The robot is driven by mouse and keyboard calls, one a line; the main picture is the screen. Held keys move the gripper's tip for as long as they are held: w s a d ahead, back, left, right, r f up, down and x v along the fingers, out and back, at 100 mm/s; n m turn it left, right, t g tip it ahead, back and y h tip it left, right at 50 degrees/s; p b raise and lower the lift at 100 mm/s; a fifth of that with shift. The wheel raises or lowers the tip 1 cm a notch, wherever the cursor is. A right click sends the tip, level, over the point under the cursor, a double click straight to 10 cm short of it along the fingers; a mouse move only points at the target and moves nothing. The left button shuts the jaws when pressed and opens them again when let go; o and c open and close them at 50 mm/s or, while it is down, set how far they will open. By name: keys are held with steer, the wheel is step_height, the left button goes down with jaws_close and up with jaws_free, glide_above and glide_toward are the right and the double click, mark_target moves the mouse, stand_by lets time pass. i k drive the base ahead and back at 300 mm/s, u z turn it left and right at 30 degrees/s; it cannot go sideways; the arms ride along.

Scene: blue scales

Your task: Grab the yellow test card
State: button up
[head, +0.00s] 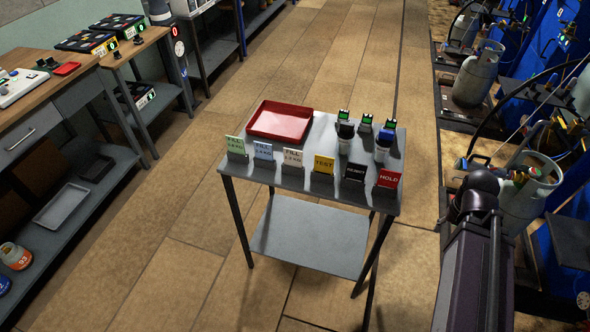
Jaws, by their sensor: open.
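The yellow test card (324,165) stands upright in a dark holder on the front edge of a small grey table (290,178). It is in a row of cards, between a pale "FILL" card (293,159) on its left and a black card (354,171) on its right. Its face, marked "TEST", is turned toward me and nothing covers it. My arm shows at the lower right, to the right of the table and apart from it. I cannot make out my gripper in this view.
A green card (234,146), a blue card (263,152) and a red "HOLD" card (388,179) share the row. Behind it are a red tray (280,121) and several small devices. A workbench (90,75) is at left; gas cylinders (477,75) stand at right. Floor before the table is clear.

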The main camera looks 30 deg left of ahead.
mark_target(323, 164)
steer(key=u, duration=1.1)
steer(key=k, duration=0.95)
steer(key=z, duration=0.05)
steer(key=i, duration=0.75)
steer(key=u, duration=0.05)
